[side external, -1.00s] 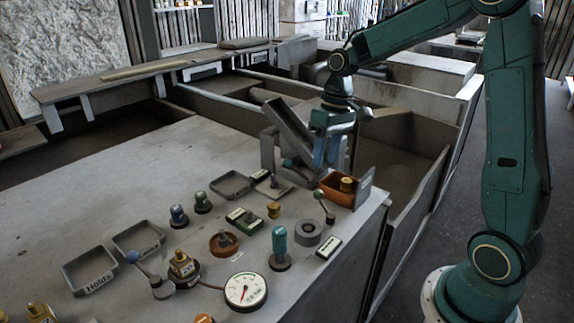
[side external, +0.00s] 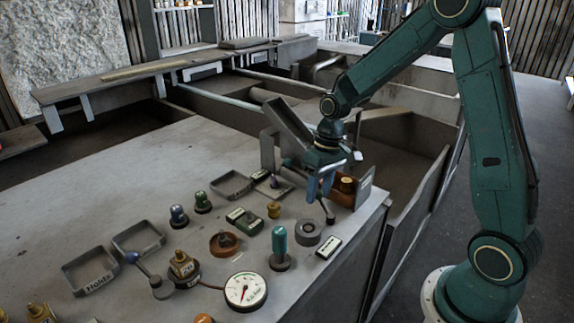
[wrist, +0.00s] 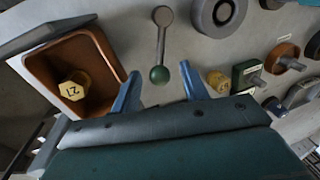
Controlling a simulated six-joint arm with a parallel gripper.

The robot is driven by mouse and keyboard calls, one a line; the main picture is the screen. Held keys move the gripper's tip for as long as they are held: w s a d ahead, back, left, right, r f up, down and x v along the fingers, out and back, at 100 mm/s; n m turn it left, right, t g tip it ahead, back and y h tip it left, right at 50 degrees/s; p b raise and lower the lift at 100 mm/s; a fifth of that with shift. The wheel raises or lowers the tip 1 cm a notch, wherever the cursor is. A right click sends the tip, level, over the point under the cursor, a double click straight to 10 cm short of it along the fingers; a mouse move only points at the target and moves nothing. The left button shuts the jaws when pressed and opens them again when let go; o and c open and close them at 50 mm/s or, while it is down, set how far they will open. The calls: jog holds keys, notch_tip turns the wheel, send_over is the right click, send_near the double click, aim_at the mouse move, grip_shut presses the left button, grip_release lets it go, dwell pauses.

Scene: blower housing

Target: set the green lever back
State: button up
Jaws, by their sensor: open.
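The green lever has a grey arm and a round green knob (wrist: 159,75). In the wrist view its arm runs from a pivot at the top down to the knob, which shows between my two blue fingertips. In the side view the lever's base (side external: 330,219) shows just below my gripper (side external: 319,196), and the knob is largely hidden by the fingers. My gripper (wrist: 160,74) is open, with one finger on each side of the knob. I cannot tell whether either finger touches it.
An orange-brown bin (wrist: 50,55) holding a yellow hexagonal piece (wrist: 74,86) stands close beside the lever. A grey ring (side external: 308,232), a teal-handled post (side external: 279,246) and a label block (side external: 328,247) are nearby. A gauge (side external: 245,291) lies nearer the front.

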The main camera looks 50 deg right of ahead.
jog(key=shift+c, duration=0.5)
grip_shut()
jog(key=shift+w+a+n, duration=0.1)
jog(key=shift+n, duration=0.2)
jog(key=n, duration=0.1)
jog(key=a+n, duration=0.1)
jog(key=shift+w+a+n+g, duration=0.25)
jog(key=shift+n+g, duration=0.05)
jog(key=shift+n, duration=0.1)
jog(key=a+n, duration=0.1)
jog(key=n, duration=0.1)
jog(key=shift+a+n+g, duration=0.2)
jog(key=shift+n+g, duration=0.1)
jog(key=shift+n, duration=0.1)
jog(key=a+n, duration=0.2)
jog(key=n, duration=0.1)
jog(key=shift+s+g+h, duration=0.15)
jog(key=shift+g+h, duration=0.15)
jog(key=shift+s+a+n, duration=0.15)
jog(key=shift+a+n, duration=0.1)
jog(key=shift+n, duration=0.5)
jog(key=shift+s+a+n, duration=0.15)
jog(key=shift+a+n, duration=0.1)
jog(key=shift+n, duration=0.5)
